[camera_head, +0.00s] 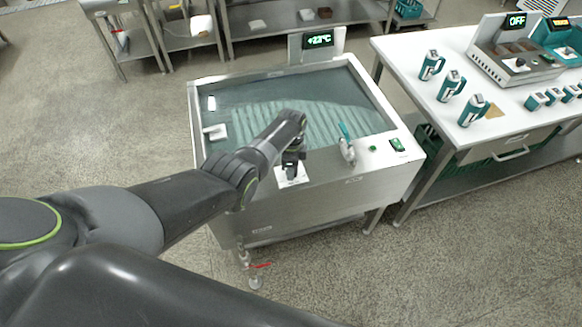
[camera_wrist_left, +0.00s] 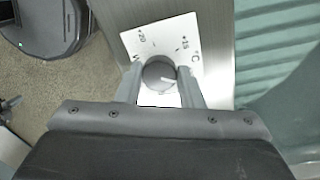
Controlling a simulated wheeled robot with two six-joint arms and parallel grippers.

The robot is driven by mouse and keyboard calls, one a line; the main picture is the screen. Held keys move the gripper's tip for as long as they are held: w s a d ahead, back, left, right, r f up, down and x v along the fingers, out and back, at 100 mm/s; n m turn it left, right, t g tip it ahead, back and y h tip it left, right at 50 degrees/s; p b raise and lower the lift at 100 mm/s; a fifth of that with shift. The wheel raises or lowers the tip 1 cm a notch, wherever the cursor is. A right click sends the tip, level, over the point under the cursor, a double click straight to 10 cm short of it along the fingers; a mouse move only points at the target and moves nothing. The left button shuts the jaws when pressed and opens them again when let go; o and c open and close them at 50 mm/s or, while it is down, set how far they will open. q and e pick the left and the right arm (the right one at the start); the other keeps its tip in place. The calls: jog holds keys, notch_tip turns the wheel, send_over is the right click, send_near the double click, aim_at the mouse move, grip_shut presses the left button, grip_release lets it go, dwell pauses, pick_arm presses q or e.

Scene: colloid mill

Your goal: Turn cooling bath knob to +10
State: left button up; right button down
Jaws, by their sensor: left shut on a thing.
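The cooling bath (camera_head: 335,205) is a steel tank with a water-filled basin, and its display (camera_head: 319,40) reads about +23 °C. The knob (camera_wrist_left: 159,74) is round and dark grey with a light pointer line, on a white dial plate (camera_wrist_left: 187,30) with printed temperature marks and a °C sign. The plate (camera_head: 291,178) also shows on the bath's front rim in the head view, where my gripper hides the knob. My left gripper (camera_head: 291,168) points down over the plate. In the left wrist view its fingers (camera_wrist_left: 160,88) are shut on the knob's two sides. My right gripper is out of view.
A tap-like metal fitting with a teal handle (camera_head: 346,146) stands right of the dial on the same rim, with a green switch (camera_head: 397,145) beyond it. A white table (camera_head: 500,132) with several teal-and-white mugs stands at the right.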

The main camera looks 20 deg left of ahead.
pick_arm(q)
jog(key=o, duration=1)
jog(key=shift+w+r, duration=0.1)
jog(key=shift+r, duration=0.4)
notch_tip(320, 180, up, 6)
jog(key=shift+w+f+p, duration=0.1)
jog(key=shift+f+p, duration=0.15)
jog(key=shift+p, duration=0.85)
notch_tip(320, 180, up, 11)
jog(key=shift+w+b, duration=0.3)
jog(key=shift+a+f, duration=0.1)
